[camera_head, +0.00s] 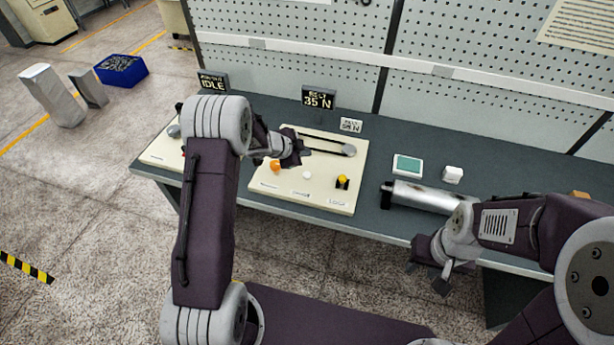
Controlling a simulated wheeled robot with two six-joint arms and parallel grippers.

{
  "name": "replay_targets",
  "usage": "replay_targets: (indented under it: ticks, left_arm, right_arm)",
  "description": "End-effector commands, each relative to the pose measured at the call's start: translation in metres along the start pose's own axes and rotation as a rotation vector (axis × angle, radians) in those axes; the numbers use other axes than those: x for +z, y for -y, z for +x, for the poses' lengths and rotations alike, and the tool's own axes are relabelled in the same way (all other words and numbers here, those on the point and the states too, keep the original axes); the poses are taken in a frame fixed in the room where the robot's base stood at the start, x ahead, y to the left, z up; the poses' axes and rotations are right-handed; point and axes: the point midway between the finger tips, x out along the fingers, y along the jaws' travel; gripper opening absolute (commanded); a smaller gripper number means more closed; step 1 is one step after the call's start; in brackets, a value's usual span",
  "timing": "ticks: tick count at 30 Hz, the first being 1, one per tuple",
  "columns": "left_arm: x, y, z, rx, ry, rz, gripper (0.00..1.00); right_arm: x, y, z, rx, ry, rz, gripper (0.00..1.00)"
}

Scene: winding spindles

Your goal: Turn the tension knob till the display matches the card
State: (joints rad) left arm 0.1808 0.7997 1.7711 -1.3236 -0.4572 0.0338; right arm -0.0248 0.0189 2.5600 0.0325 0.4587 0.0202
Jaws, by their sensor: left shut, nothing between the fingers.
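A black display (319,97) stands at the back of the bench and appears to read 35 N. A small white card (350,125) stands in front of it to the right; its figure is too small to read surely. The cream panel (320,197) carries an orange knob (275,167), a white button (307,175) and a yellow-and-black knob (342,182). I cannot tell which is the tension knob. My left gripper (304,151) is shut and empty above the panel, near the orange knob. My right gripper (429,281) hangs off the bench's front edge, fingers apart and empty.
Another display (213,83) reads IDLE at the back left. A silver cylinder (425,195), a green-topped box (407,164) and a white block (453,174) sit right of the panel. A pegboard wall rises behind. The bench (375,155) is bare between panel and green-topped box.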

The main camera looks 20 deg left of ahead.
Motion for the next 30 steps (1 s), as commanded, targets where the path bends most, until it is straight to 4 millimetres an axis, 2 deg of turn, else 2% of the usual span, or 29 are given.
replay_targets:
  ticks: [1,12,18,30]
  left_arm:
    - [0.006,-0.006,0.008,0.000,0.000,0.000,0.00]
    - [0.031,-0.031,0.042,0.000,0.000,0.001,0.00]
    - [0.040,-0.040,0.054,0.000,0.000,-0.001,0.00]
    - [0.039,-0.039,0.054,0.000,0.000,0.000,0.00]
  right_arm:
    - [0.001,0.000,0.012,0.000,0.000,0.000,0.36]
    - [0.007,-0.001,0.067,0.000,0.000,0.000,0.36]
    - [0.008,-0.002,0.079,0.000,0.000,0.000,0.36]
    - [0.008,-0.002,0.078,0.000,0.000,0.000,0.36]
